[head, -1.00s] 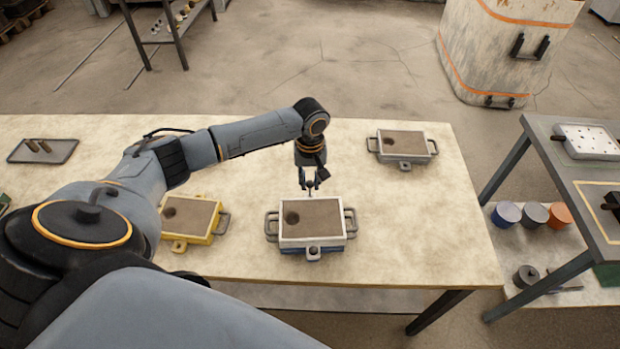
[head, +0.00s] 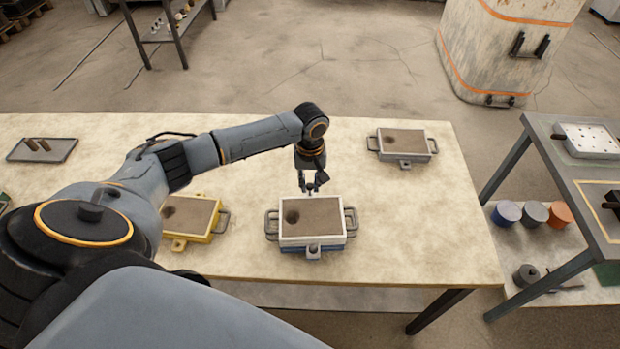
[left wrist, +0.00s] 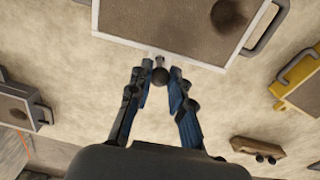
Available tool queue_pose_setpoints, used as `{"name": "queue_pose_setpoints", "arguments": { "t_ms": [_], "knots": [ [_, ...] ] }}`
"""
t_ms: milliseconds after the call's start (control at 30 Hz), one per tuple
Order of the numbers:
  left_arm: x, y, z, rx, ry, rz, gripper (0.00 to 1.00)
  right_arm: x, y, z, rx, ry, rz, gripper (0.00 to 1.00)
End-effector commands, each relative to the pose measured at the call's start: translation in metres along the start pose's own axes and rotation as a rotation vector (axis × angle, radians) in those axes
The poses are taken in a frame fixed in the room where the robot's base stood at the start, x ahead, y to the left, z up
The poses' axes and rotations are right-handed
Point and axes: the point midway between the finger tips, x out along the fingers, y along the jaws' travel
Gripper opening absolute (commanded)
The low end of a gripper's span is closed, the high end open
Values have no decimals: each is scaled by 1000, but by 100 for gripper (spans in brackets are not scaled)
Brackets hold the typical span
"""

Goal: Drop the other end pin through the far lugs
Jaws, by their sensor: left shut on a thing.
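The mould flask (head: 312,218), a white-rimmed frame filled with brown sand and with side handles, stands on the table over a blue lower part (head: 314,246). A near lug (head: 313,252) juts from its front side. My left gripper (head: 312,187) points down at the flask's far side, shut on the end pin, whose dark round head (left wrist: 160,76) shows between the fingertips in the left wrist view. The flask's rim also shows there (left wrist: 150,45), just beyond the fingertips. The far lugs are mostly hidden by the gripper, so I cannot tell how deep the pin sits. My right gripper is not in view.
A yellow flask (head: 190,217) stands to the left and a grey flask (head: 403,145) at the back right. A tray (head: 60,151) with small brown pieces lies at the far left. The table (head: 420,225) is clear right of the middle flask.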

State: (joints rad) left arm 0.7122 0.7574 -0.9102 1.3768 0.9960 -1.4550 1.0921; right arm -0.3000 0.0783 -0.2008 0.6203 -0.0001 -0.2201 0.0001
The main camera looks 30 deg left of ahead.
Motion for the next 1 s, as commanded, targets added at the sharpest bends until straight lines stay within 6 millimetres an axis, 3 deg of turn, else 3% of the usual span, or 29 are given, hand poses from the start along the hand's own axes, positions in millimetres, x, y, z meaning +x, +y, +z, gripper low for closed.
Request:
{"name": "queue_pose_setpoints", "arguments": {
  "t_ms": [1000],
  "knots": [
    [22,0,0,0,0,0,5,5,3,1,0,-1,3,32]
  ]
}}
